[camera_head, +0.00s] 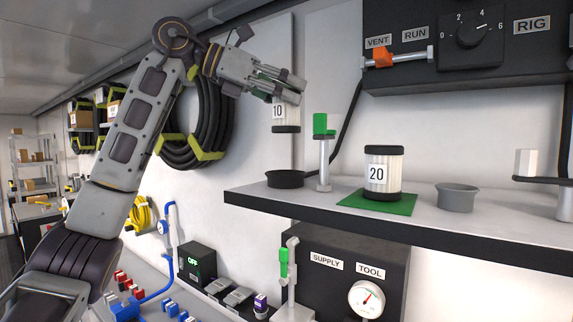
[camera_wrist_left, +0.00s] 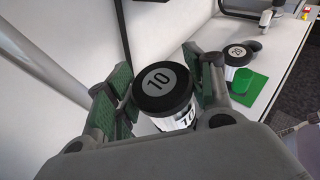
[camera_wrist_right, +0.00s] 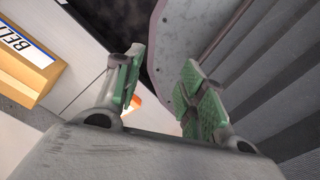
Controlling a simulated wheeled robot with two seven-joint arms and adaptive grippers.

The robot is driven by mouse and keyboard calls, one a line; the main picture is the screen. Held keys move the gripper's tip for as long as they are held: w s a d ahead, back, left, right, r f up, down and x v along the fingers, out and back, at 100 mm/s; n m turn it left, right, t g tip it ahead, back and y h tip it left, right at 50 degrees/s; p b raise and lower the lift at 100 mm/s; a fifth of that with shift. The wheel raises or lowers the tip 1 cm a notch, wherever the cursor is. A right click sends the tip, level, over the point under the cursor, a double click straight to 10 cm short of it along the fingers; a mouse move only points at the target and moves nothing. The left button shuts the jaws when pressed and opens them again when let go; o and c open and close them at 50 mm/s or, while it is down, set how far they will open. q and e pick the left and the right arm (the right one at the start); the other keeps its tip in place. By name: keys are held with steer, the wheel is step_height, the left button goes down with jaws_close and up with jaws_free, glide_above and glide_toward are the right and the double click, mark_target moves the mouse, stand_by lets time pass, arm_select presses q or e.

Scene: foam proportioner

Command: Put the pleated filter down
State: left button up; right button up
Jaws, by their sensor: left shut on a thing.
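A pleated filter marked 10 (camera_head: 285,116), white with black end caps, is held upright by my left gripper (camera_head: 277,87). The filter is above the shelf, over the left end near a black round dish (camera_head: 285,179), with a gap below it. In the left wrist view its black top cap (camera_wrist_left: 162,88) sits between the green finger pads. A second filter marked 20 (camera_head: 382,174) stands upright on a green mat (camera_head: 405,207) on the shelf. My right gripper (camera_wrist_right: 158,95) shows only in its own wrist view, with its fingers apart and nothing between them.
The shelf (camera_head: 325,212) also carries a green-topped post (camera_head: 322,150) close to the black dish and a grey cup (camera_head: 457,197) to the right. A black panel (camera_head: 475,45) with a dial and an orange-handled valve hangs above. Coiled black hose (camera_head: 195,125) hangs behind my left arm.

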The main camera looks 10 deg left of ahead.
mark_target(285, 130)
arm_select(q)
steer(key=shift+f, duration=0.6)
step_height(285, 130, down, 2)
steer(key=shift+f, duration=1.15)
arm_select(e)
steer(key=shift+w+d+r, duration=0.1)
steer(key=shift+d, duration=0.55)
steer(key=shift+a, duration=0.1)
arm_select(q)
steer(key=shift+f, duration=0.1)
arm_select(e)
steer(key=shift+a, duration=0.3)
arm_select(q)
steer(key=shift+f+p, duration=0.3)
steer(key=shift+f, duration=1.7)
arm_select(e)
steer(key=shift+d+r, duration=0.25)
steer(key=shift+d, duration=0.15)
arm_select(q)
steer(key=shift+f, duration=0.35)
arm_select(e)
steer(key=shift+a+f, duration=0.1)
steer(key=shift+f, duration=0.15)
